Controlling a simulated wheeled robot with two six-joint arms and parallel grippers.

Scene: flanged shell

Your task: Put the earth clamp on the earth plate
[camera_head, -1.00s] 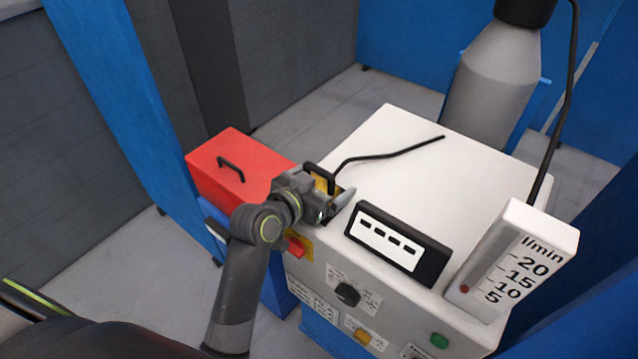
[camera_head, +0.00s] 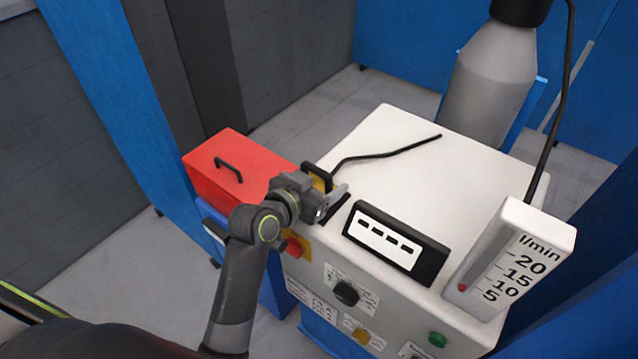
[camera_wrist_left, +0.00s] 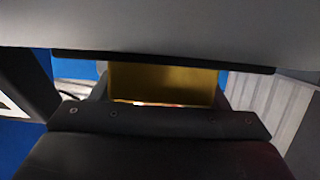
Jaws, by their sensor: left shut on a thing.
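The earth clamp (camera_head: 317,180) has a black handle and a brass-yellow body, with a black cable from it. It is at the left edge of the white machine top, partly hidden by my left gripper (camera_head: 332,199). My left gripper is shut on it. In the left wrist view, the brass-yellow face of the clamp (camera_wrist_left: 163,82) fills the gap between dark gripper parts. I cannot make out the earth plate in either view. My right gripper is not in view.
The white machine (camera_head: 420,165) carries a black display box (camera_head: 398,243) and a flow gauge (camera_head: 515,258). A red box (camera_head: 237,172) stands at left, a grey gas cylinder (camera_head: 492,85) behind. The cable (camera_head: 385,155) lies across the clear machine top.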

